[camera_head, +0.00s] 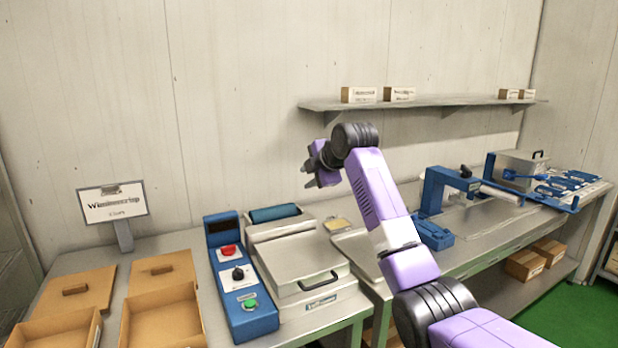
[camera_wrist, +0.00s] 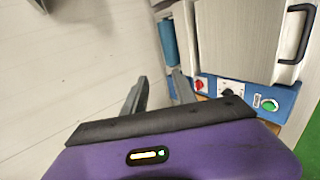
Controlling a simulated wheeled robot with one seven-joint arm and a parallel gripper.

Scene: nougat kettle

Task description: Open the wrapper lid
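The wrapper (camera_head: 330,300) is a silver box on the bench, with a flat metal lid (camera_head: 300,263) that lies closed. A black bar handle (camera_head: 319,281) sits near the lid's front edge; the handle also shows in the wrist view (camera_wrist: 296,34) at the upper right. A blue roll (camera_head: 274,213) lies behind the lid. My gripper (camera_head: 307,176) is in the air above and behind the wrapper, apart from it. In the wrist view its two fingers (camera_wrist: 158,92) are spread with nothing between them.
A blue control panel (camera_head: 240,280) with red, black and green controls stands left of the wrapper. Open cardboard boxes (camera_head: 163,318) and a sign (camera_head: 113,203) are farther left. A shelf (camera_head: 430,103) with small boxes hangs on the wall. Blue-framed equipment (camera_head: 437,190) stands to the right.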

